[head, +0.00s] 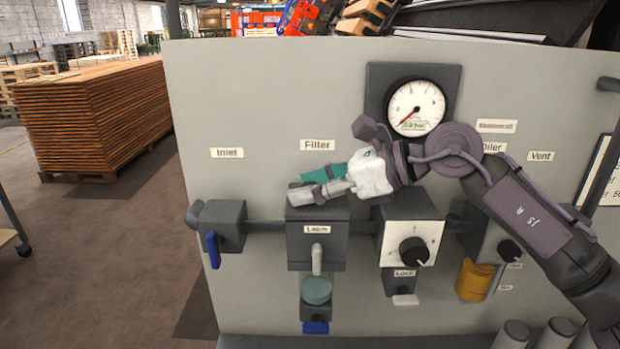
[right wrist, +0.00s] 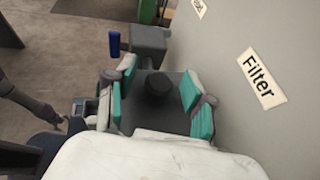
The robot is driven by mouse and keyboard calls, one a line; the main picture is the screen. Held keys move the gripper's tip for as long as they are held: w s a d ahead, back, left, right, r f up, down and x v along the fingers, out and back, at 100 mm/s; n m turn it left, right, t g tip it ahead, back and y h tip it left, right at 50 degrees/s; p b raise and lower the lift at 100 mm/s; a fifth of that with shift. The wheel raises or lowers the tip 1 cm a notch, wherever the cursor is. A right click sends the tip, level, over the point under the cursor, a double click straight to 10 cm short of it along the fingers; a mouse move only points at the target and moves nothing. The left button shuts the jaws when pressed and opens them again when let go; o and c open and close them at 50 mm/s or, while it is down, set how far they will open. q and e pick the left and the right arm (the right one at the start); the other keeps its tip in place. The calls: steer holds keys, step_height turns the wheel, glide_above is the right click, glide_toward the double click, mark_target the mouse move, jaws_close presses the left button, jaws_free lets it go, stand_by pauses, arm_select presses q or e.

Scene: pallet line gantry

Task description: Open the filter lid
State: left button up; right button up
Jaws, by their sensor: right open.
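The filter (head: 316,240) is a dark grey box on the panel under the "Filter" label, with a short light grey latch lever (head: 317,260) pointing down on its front. Its flat top lies under my right gripper (head: 314,187) in the head view, which partly hides it. In the right wrist view, a dark round knob (right wrist: 159,83) stands on the filter lid (right wrist: 180,118). My right gripper (right wrist: 158,98) is open, its teal-padded fingers on either side of the knob with gaps visible. The lid looks shut. My left gripper is not seen.
The inlet valve (head: 222,226) with a blue handle is left of the filter. A white-faced regulator (head: 408,240) with a black knob is close on its right. A pressure gauge (head: 415,107) sits above. A teal bowl (head: 316,290) hangs below the filter. The floor at left is open.

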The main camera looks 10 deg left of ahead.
steer(key=shift+a, duration=0.1)
jaws_close()
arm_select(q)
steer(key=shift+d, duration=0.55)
